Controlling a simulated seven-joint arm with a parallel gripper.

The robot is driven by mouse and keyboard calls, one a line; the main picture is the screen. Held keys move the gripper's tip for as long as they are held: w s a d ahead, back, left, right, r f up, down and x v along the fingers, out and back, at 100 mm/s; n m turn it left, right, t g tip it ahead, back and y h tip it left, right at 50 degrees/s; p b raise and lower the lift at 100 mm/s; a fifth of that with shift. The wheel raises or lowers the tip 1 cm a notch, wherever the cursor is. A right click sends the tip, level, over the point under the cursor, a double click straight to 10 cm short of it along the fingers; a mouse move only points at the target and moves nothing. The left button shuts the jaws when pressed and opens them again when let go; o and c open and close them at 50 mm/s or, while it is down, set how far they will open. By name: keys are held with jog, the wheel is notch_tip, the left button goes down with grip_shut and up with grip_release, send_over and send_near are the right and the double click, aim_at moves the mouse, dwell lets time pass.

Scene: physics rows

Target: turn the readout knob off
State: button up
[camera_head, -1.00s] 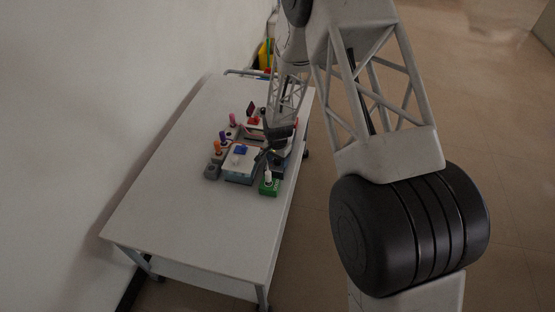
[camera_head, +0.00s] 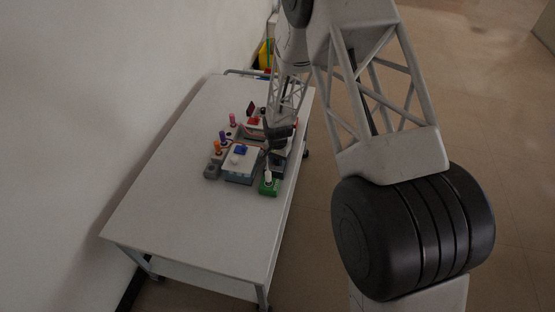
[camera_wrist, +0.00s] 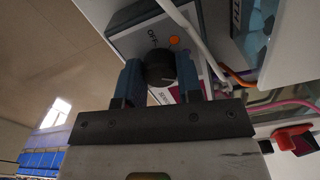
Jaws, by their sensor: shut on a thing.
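The readout knob is a black round knob (camera_wrist: 160,68) on a grey box (camera_wrist: 128,42) in the wrist view. An "OFF" label and an orange dot (camera_wrist: 174,40) sit on the box face beside it. My gripper (camera_wrist: 160,78) is shut on the knob, one blue-grey finger on each side. In the head view my gripper (camera_head: 272,143) is at the right side of the group of devices on the table, and the knob is hidden there.
The white table (camera_head: 190,225) has a wide clear front. Close by are a green box with a white knob (camera_head: 268,187), a white-topped blue box (camera_head: 238,167) and several coloured-handled items (camera_head: 223,137). A red switch (camera_wrist: 292,135) and cables (camera_wrist: 235,75) lie close to the fingers.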

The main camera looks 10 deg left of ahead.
jog(key=n, duration=0.5)
jog(key=shift+n, duration=0.4)
jog(key=n, duration=1.1)
jog(key=shift+n, duration=0.4)
jog(key=n, duration=0.5)
jog(key=o, duration=0.9)
jog(key=shift+r, duration=0.2)
